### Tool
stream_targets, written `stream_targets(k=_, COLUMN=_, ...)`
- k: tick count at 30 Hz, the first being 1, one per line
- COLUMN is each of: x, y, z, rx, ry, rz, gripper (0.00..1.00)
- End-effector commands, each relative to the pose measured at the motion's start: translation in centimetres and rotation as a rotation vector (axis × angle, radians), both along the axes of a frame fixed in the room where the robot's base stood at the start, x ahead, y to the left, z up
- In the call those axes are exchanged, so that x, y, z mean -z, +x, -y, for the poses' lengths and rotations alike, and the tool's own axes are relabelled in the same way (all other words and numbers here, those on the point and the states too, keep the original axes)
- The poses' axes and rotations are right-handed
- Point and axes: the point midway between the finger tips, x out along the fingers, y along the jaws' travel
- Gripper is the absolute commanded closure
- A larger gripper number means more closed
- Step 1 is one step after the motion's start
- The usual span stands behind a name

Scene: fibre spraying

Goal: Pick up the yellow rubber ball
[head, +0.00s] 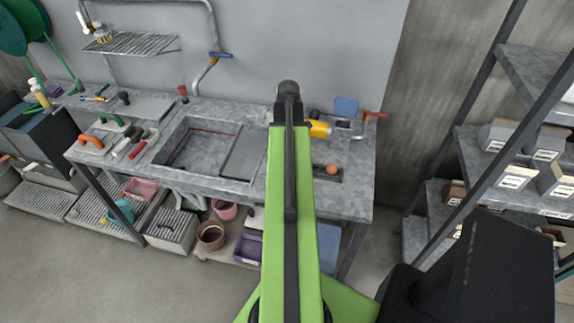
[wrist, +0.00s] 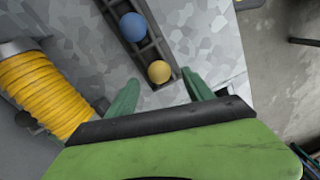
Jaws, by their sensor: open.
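The yellow rubber ball (wrist: 159,71) sits in a narrow dark tray (wrist: 151,53) in the wrist view, at the tray's near end. A blue ball (wrist: 132,27) sits farther along the same tray. My gripper (wrist: 161,79) is open and empty, with its green fingers spread to either side of the yellow ball's line. The ball shows at and just past the fingertips, apart from both fingers. In the head view the arm hides my gripper, and I cannot make out the yellow ball. An orange ball (head: 332,169) shows there in a dark tray (head: 320,177).
A yellow ribbed coil (wrist: 45,92) lies left of the gripper, also on the grey bench (head: 347,197). A sink (head: 200,146) is left of my arm. A shelf rack with boxes (head: 505,136) stands right. Bare bench lies right of the tray.

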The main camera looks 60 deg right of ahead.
Motion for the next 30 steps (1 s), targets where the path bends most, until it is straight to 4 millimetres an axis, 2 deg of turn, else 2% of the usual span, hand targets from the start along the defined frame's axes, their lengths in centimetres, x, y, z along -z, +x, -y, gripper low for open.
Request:
stream_targets(k=1, x=1.9, y=-0.1, z=0.0, rx=0.000, ry=0.000, rz=0.000, gripper=0.40)
stream_targets(k=4, x=3.3, y=-0.1, z=-0.1, rx=0.000, ry=0.000, rz=0.000, gripper=0.40)
stream_targets(k=12, x=3.2, y=-0.1, z=-0.1, rx=-0.001, ry=0.000, rz=0.000, gripper=0.40)
stream_targets(k=26, x=3.2, y=0.0, z=-0.1, rx=-0.001, ry=0.000, rz=0.000, gripper=1.00)
stream_targets(k=30, x=3.2, y=0.0, z=-0.1, rx=-0.001, ry=0.000, rz=0.000, gripper=1.00)
